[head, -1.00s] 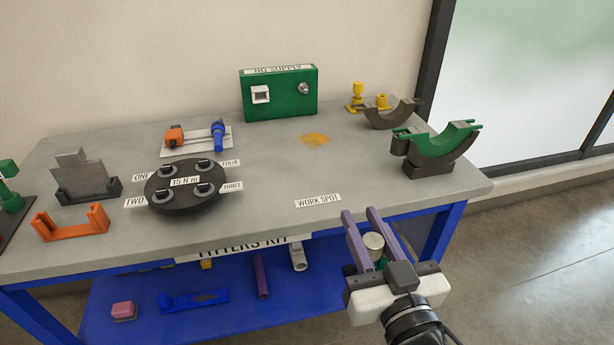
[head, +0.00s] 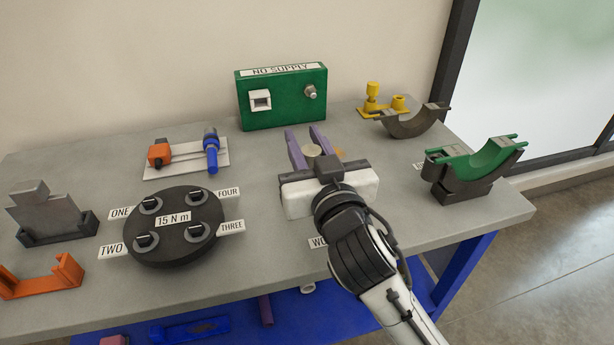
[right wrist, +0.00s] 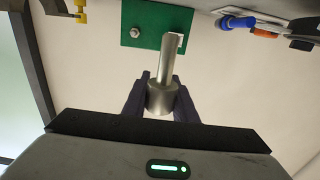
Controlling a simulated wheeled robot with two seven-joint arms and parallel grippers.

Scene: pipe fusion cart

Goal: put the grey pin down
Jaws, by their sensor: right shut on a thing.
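The grey pin (right wrist: 164,80) is a metal cylinder with a wide end and a narrower shaft. My right gripper (right wrist: 160,88) is shut on its wide end, between two purple fingers. In the head view only the pin's round pale end (head: 313,150) shows between the fingers of my right gripper (head: 306,138). The gripper is over the back middle of the grey bench (head: 265,185), in front of the green box. I cannot tell how far the pin is above the bench top. My left gripper is not in view.
The green NO SUPPLY box (head: 283,97) stands behind the gripper. A black round plate (head: 174,228) with numbered posts is to the left. A yellow-orange patch (head: 339,154) is mostly hidden by the gripper. Dark and green cradles (head: 473,170) stand at the right.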

